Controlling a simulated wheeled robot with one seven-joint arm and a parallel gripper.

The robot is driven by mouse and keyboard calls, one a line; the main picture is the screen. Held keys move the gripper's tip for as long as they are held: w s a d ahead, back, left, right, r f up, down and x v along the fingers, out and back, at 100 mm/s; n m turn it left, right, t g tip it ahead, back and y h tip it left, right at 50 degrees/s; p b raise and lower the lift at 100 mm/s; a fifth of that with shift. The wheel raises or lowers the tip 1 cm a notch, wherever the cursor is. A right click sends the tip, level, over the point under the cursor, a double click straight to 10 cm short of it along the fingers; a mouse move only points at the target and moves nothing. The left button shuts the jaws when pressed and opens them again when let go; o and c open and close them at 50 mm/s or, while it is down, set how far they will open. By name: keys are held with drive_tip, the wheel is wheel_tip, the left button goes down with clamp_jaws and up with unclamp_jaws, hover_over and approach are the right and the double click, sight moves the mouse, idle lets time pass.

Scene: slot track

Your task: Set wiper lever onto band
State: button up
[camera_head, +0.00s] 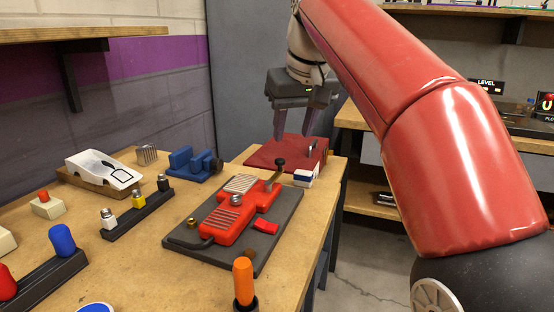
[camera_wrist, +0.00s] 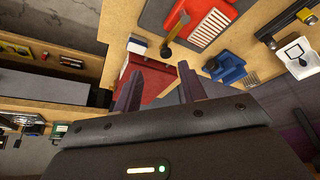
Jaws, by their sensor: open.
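The red slot-track controller (camera_head: 232,219) lies on a dark grey board (camera_head: 208,253) on the wooden bench. Its wiper lever (camera_head: 273,181) leans up at the far end and has a dark round knob. It also shows in the wrist view (camera_wrist: 177,28). A ribbed pale metal band (camera_head: 241,184) lies beside it on the controller, and the same band shows in the wrist view (camera_wrist: 209,27). From these views I cannot tell whether the lever touches the band. My gripper (camera_head: 293,136) is open and empty, above and beyond the lever, over a red mat.
A blue clamp-like block (camera_head: 187,165), white toy car (camera_head: 102,168) and rack of plugs (camera_head: 137,217) stand left. An orange handle (camera_head: 243,280) stands in front.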

sight(280, 159)
drive_tip(key=x, duration=0.2)
drive_tip(key=b+x, duration=0.1)
drive_tip(key=x, duration=0.2)
drive_tip(key=a+b+x, duration=0.1)
drive_tip(key=x, duration=0.1)
drive_tip(key=shift+w+f, duration=0.1)
drive_tip(key=shift+w, duration=0.15)
clamp_jaws()
